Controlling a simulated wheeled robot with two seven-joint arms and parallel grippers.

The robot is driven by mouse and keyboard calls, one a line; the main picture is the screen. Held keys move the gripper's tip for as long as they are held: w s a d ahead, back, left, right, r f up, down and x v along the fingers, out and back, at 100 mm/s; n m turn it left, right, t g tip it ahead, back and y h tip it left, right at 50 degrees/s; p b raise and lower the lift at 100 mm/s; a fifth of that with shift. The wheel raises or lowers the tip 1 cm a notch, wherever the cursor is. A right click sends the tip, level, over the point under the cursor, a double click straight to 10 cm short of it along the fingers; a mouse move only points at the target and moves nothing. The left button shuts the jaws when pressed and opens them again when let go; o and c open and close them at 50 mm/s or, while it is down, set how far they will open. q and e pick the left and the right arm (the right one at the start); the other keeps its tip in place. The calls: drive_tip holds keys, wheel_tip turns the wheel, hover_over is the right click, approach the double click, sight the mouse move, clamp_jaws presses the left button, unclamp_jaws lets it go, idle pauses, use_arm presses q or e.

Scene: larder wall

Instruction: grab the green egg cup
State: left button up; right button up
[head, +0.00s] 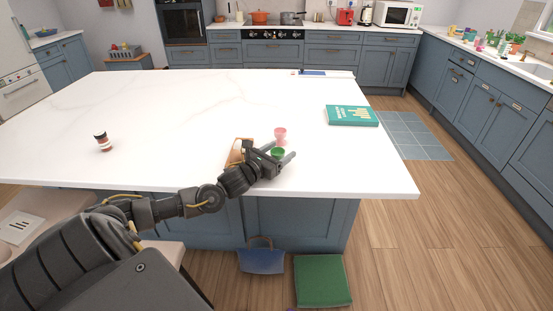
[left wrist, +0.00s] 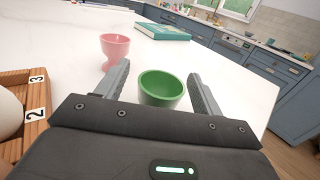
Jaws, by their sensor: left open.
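The green egg cup (head: 278,153) stands upright on the white island top, and in the left wrist view the green egg cup (left wrist: 161,88) is between the two fingers. My left gripper (head: 284,155) is open around it, with a gap on each side, so the fingers do not visibly touch it. The lower part of the cup is hidden by the gripper body in the left wrist view. My right gripper is not in view.
A pink egg cup (left wrist: 114,47) stands close by, beyond the left finger. A wooden board with numbers (left wrist: 35,115) and a white egg (left wrist: 8,112) lies at the left. A teal book (head: 351,115) and a small jar (head: 102,142) are farther off.

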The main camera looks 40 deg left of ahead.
use_arm(q)
drive_tip(key=shift+w, duration=0.5)
drive_tip(key=c, duration=1.1)
drive_tip(key=shift+o, duration=0.2)
